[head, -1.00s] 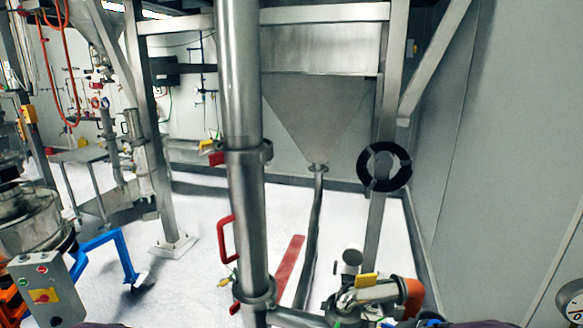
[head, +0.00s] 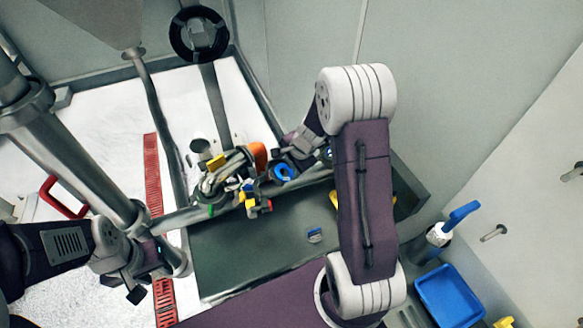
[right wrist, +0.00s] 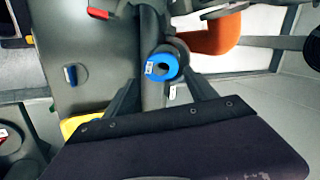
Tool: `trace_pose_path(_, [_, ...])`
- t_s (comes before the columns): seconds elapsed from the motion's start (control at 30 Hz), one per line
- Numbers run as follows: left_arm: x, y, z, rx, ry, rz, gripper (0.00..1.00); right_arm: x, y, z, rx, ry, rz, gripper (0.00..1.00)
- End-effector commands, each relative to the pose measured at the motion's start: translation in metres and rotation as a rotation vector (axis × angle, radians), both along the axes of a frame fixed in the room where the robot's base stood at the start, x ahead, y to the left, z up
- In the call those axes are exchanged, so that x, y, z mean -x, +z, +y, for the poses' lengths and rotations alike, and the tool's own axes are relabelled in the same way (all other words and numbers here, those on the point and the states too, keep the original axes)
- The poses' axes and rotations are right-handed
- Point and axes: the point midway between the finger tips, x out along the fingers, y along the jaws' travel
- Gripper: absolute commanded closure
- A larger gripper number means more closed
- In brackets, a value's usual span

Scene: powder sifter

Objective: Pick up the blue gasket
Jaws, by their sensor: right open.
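The blue gasket (head: 278,176) is a ring at the pipe fittings behind the dark bench top. In the right wrist view the blue gasket (right wrist: 179,60) has a small white label and sits at the end of a dark grey pipe; how it is seated there I cannot tell. My right gripper (head: 306,147) is close to it in the head view. In the right wrist view my right gripper (right wrist: 163,80) is open, with its fingers apart on either side of the ring and nothing between them gripped. My left gripper (head: 140,285) is at the lower left, far from the gasket; its jaw opening is unclear.
Pipe fittings with an orange part (head: 257,156) and yellow tags crowd the gasket. A small blue-and-grey item (head: 314,236) lies on the bench top (head: 240,255), which is otherwise mostly clear. A blue tray (head: 450,297) stands at the lower right.

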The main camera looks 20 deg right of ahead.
Motion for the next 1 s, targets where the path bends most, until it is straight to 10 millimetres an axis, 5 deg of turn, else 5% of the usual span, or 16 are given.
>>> trace_pose_path(0.53, [0.0,-0.018,0.0,0.0,0.0,0.0,0.64,-0.026,-0.065,0.004,0.001,0.006,0.003,0.34])
trace_pose_path(0.83, [0.0,-0.018,0.0,0.0,0.0,0.0,0.64,-0.029,-0.07,0.005,0.002,0.006,0.001,0.34])
trace_pose_path(1.0, [0.0,-0.018,0.0,0.0,0.0,-0.001,0.64,-0.029,-0.07,0.005,0.002,0.006,0.001,0.77])
